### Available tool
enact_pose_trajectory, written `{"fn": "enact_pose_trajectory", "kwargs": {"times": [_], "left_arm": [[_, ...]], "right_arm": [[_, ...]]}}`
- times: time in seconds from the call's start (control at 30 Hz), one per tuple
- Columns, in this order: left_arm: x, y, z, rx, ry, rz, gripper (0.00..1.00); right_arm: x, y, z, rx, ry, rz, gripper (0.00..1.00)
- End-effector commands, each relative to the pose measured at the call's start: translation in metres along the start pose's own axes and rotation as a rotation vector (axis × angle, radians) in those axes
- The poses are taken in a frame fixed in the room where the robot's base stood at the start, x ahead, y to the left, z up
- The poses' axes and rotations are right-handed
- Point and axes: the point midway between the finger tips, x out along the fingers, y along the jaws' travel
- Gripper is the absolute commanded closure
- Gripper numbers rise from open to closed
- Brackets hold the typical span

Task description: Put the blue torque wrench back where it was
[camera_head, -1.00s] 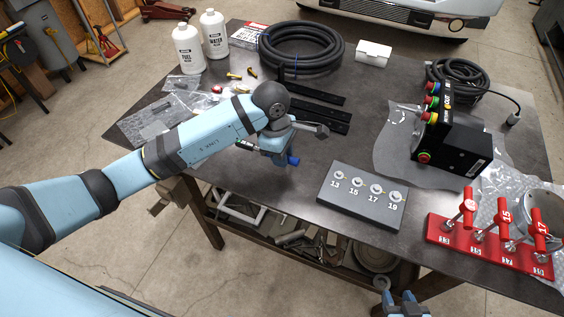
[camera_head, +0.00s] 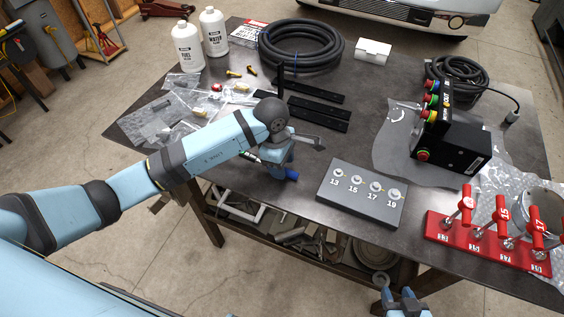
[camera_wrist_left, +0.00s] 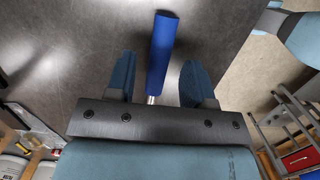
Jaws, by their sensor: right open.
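The blue torque wrench is mostly hidden under my left gripper in the head view. Its blue handle end (camera_head: 291,174) sticks out to the right, near the table's front edge. In the left wrist view the blue handle (camera_wrist_left: 161,55) lies between the fingers, with a bit of metal shaft below it. My left gripper (camera_head: 277,172) is pointed down at the table. In the left wrist view its fingers (camera_wrist_left: 157,80) are spread, with a gap on each side of the handle. My right gripper (camera_head: 402,298) is open and empty, in front of the table.
A grey numbered board (camera_head: 360,216) lies right of the left gripper. A red rack (camera_head: 485,247) with red-handled tools stands at the right. Black bars (camera_head: 318,112) and a coiled hose (camera_head: 300,50) lie behind. A black control box (camera_head: 452,145) stands at the back right.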

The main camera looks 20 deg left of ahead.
Motion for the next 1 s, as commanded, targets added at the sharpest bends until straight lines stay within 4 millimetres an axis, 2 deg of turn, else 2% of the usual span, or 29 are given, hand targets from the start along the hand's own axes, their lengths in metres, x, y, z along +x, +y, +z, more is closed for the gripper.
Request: {"fn": "enact_pose_trajectory", "kwargs": {"times": [0.23, 0.7, 0.83, 1.0], "left_arm": [[-0.01, 0.001, 0.0, 0.0, 0.001, 0.003, 0.52], [-0.102, 0.001, 0.0, 0.001, 0.001, 0.004, 0.52], [-0.116, 0.001, 0.0, 0.001, 0.0, 0.001, 0.52], [-0.122, 0.0, 0.001, 0.0, 0.0, 0.0, 0.52]], "right_arm": [[0.0, 0.001, 0.001, 0.0, -0.001, 0.001, 0.57], [0.011, 0.001, 0.018, 0.0, -0.005, 0.001, 0.57], [0.012, 0.001, 0.02, 0.001, -0.005, 0.001, 0.57], [0.012, 0.001, 0.02, 0.001, -0.004, 0.001, 0.57]]}}
